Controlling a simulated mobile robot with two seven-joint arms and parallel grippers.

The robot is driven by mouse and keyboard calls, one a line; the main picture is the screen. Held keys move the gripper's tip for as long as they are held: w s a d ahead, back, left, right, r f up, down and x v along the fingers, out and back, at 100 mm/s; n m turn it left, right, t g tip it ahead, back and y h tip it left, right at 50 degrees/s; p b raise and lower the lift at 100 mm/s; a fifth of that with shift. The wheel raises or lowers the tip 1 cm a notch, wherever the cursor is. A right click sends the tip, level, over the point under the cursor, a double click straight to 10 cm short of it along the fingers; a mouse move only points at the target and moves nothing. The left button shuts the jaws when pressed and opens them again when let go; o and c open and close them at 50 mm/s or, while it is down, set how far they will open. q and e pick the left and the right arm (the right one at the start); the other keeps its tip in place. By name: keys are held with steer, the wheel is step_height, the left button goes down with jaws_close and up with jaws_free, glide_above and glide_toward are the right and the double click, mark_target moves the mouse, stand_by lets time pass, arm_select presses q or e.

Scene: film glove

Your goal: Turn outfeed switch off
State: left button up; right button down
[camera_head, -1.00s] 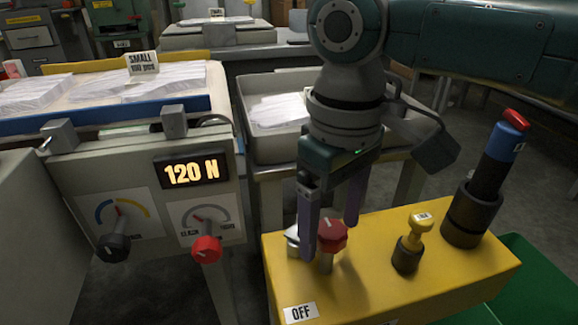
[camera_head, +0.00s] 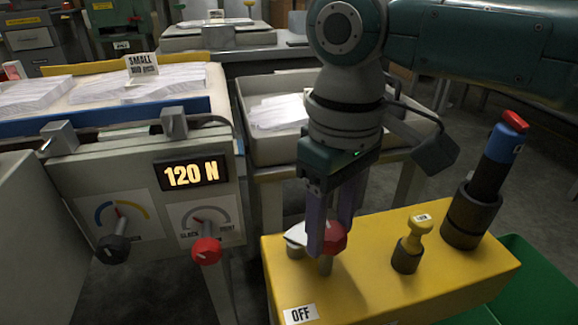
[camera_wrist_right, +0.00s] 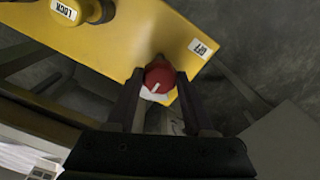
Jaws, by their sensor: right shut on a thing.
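The outfeed switch is a red knob (camera_head: 334,238) on a short grey stem, standing on top of a yellow box. My right gripper (camera_head: 328,250) comes down from above with its purple-grey fingers around the knob, shut on it. In the right wrist view the red knob (camera_wrist_right: 160,77) with a white mark sits between the two fingertips (camera_wrist_right: 160,90). An OFF label (camera_head: 301,314) is on the yellow box near its front left corner. A white plate partly shows behind the knob. My left gripper is not in view.
On the yellow box (camera_head: 370,285) stand a yellow LOCK knob (camera_head: 411,242) and a tall black and blue handle with a red top (camera_head: 490,180). At left a grey panel carries a 120 N display (camera_head: 191,174), a black dial (camera_head: 113,248) and another red dial (camera_head: 206,250).

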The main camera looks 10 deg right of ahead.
steer(key=n+p, duration=0.3)
steer(key=shift+r, duration=0.2)
steer(key=n+p, duration=0.2)
steer(key=n, duration=0.1)
steer(key=shift+n, duration=0.3)
steer(key=n+p, duration=0.1)
steer(key=n, duration=0.1)
steer(key=shift+f+n, duration=0.1)
steer(key=shift+n, duration=0.3)
steer(key=n, duration=0.2)
steer(key=shift+n, duration=0.4)
steer(key=n, duration=0.3)
steer(key=shift+n, duration=1.4)
steer(key=shift+p, duration=0.3)
